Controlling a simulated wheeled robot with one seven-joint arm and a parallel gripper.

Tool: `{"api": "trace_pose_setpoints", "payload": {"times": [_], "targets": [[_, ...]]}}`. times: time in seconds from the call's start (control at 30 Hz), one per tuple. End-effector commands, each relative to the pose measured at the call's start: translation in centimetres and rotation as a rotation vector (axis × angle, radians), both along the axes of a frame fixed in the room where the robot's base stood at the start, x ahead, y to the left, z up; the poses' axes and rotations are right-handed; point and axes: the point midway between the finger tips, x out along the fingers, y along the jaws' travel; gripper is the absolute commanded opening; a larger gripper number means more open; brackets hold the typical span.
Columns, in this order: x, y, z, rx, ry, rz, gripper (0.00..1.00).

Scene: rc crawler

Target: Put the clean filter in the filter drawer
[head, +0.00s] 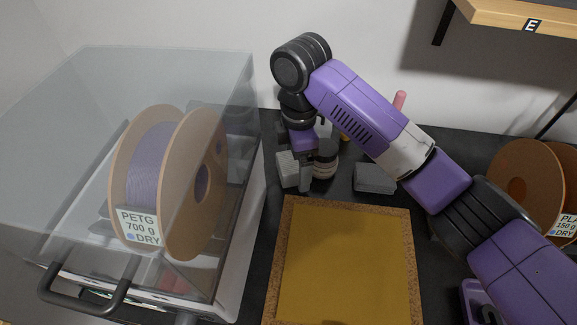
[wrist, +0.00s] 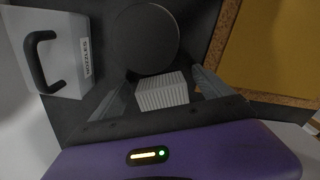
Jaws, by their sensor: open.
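A small pale ribbed block (wrist: 162,92), which looks like the clean filter, lies on the dark surface in the wrist view. My gripper (wrist: 162,76) is open, with one grey finger on each side of the block. I cannot tell whether either finger touches it. No filter drawer can be clearly made out.
A dark-lidded jar (head: 325,160) stands close beside my gripper; its lid (wrist: 145,38) fills the wrist view's top. A handled box marked NOZZLES (wrist: 62,65) is nearby. A yellow cork-framed board (head: 345,260) lies in front. A clear-covered box (head: 85,80) with a spool stands left.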

Motion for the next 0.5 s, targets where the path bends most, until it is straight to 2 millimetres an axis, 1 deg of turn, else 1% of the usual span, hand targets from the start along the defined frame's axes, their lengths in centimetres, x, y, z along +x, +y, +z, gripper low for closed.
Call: {"api": "trace_pose_setpoints", "payload": {"times": [0.07,0.17,0.2,0.27,0.4,0.43,0.47,0.5], "targets": [[0.01,0.0,0.01,0.0,0.0,0.0,0.89],[0.0,0.01,0.03,0.0,0.0,0.0,0.71],[0.0,0.02,0.03,0.0,0.0,0.0,0.64],[0.0,0.02,0.04,0.0,0.0,0.0,0.52],[0.0,0.02,0.04,0.0,0.0,0.0,0.24],[0.01,0.02,0.06,0.0,0.0,0.0,0.22],[0.01,0.02,0.06,0.001,0.0,0.0,0.16],[0.01,0.02,0.06,0.0,0.0,0.0,0.16]]}}
